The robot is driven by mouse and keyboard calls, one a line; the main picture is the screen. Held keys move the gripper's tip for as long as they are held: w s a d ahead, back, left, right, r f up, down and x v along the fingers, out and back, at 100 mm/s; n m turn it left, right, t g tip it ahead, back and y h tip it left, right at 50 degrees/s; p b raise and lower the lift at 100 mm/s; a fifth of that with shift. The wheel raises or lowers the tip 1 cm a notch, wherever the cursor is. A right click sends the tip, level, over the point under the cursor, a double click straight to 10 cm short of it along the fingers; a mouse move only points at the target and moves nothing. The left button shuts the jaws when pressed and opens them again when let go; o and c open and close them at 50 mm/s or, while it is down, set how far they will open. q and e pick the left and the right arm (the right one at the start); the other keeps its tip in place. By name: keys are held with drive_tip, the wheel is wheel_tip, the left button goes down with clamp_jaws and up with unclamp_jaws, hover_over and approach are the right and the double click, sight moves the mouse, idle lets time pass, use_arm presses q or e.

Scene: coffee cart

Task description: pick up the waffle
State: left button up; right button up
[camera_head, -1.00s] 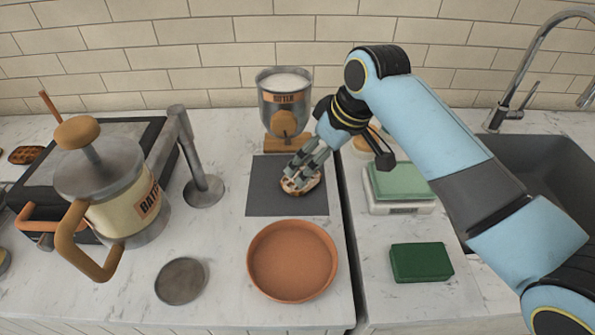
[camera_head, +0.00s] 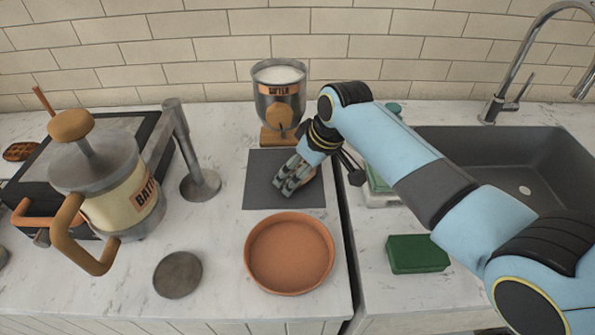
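Another brown waffle-like piece (camera_head: 20,152) lies at the far left edge. My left gripper is not in view.
A batter dispenser (camera_head: 279,100) stands behind the mat. An orange dish (camera_head: 289,253) is in front of it. A batter pot (camera_head: 115,190) and a hot plate (camera_head: 35,180) are left. A green sponge (camera_head: 418,254), a scale (camera_head: 378,199) and a sink (camera_head: 520,170) are right.

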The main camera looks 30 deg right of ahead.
drive_tip(key=c, duration=0.7)
drive_tip(key=shift+c, duration=0.3)
drive_tip(key=shift+s+d+r, duration=0.1)
